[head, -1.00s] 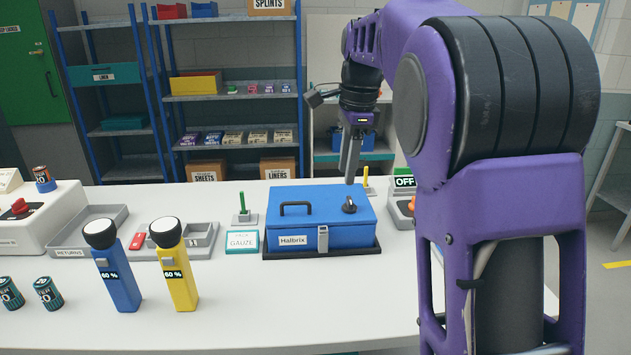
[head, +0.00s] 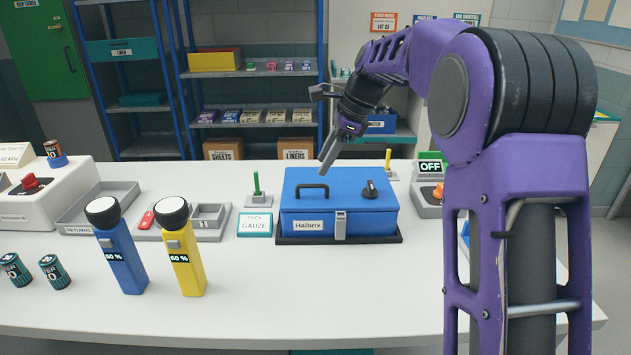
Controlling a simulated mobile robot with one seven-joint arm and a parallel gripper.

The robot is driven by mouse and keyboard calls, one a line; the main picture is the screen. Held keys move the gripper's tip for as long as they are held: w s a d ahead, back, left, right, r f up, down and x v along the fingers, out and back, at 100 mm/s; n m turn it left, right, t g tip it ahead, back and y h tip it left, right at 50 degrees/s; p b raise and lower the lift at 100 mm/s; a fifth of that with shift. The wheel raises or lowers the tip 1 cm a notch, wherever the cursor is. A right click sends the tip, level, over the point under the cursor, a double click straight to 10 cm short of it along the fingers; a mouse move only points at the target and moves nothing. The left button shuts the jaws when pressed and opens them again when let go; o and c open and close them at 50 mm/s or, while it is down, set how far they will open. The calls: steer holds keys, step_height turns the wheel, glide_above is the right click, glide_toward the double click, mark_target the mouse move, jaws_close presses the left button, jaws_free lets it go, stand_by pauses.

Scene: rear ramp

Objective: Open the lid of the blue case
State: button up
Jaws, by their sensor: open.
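The blue case (head: 365,222) sits on a dark tray (head: 286,240) on the white table, with its lid (head: 340,178) down. The lid has a black handle (head: 311,187) on its left part and a dark knob (head: 370,188) on its right part. A grey latch (head: 340,225) is on the front, beside a "Halbrix" label. My gripper (head: 325,165) is open and empty, tilted down to the left just above the lid's back edge. I cannot tell whether its tips touch the lid.
A blue torch (head: 124,258) and a yellow torch (head: 185,260) stand at the front left. A gauze card (head: 255,224) and a green-pegged block (head: 257,192) are left of the case. An "OFF" device (head: 430,195) is at its right. The table in front is clear.

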mark_target(315, 186)
steer(key=x, duration=0.6)
steer(key=shift+a+f+b, duration=0.1)
steer(key=shift+b, duration=0.25)
steer(key=shift+c, duration=0.3)
jaws_close()
stand_by(0.8)
